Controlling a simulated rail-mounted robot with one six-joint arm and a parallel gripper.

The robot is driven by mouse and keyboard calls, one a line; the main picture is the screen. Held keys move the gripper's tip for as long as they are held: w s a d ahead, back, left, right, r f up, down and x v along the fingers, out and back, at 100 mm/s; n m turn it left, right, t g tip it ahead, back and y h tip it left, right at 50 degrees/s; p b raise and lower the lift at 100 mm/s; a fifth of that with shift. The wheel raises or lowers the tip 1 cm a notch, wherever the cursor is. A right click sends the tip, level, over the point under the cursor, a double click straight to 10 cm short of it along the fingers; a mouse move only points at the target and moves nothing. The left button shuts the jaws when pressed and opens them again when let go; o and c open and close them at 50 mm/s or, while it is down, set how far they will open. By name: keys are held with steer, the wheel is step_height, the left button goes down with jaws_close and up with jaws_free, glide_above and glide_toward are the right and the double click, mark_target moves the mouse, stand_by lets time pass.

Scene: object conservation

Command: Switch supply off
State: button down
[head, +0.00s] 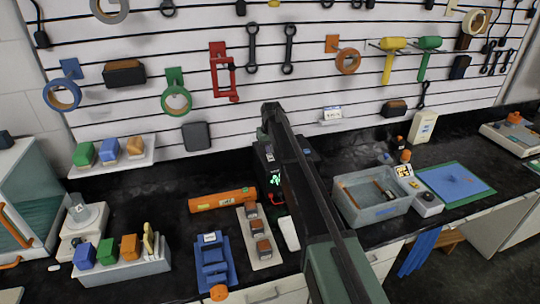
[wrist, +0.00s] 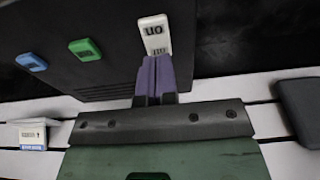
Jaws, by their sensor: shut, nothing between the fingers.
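The black power supply (head: 262,158) stands on the bench against the wall, partly hidden behind my arm, with a lit green display on its front. In the wrist view its dark casing (wrist: 110,25) carries a white switch (wrist: 154,30) with "ON" lettering that appears upside down. My gripper (wrist: 154,60) is shut and empty. Its purple fingertips are at the lettered end of the switch; I cannot tell whether they touch it. In the head view my arm hides the fingertips and the switch.
A green button (wrist: 85,49) and a blue button (wrist: 32,62) are on the same casing. An orange level (head: 222,200), a blue clamp-like tool (head: 212,262) and a grey bin (head: 352,202) lie nearby on the bench. Tools hang on the slatted wall (head: 205,65) behind.

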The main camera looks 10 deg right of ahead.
step_height(320, 180, up, 6)
steer(key=p, duration=0.5)
steer(key=shift+f, duration=0.1)
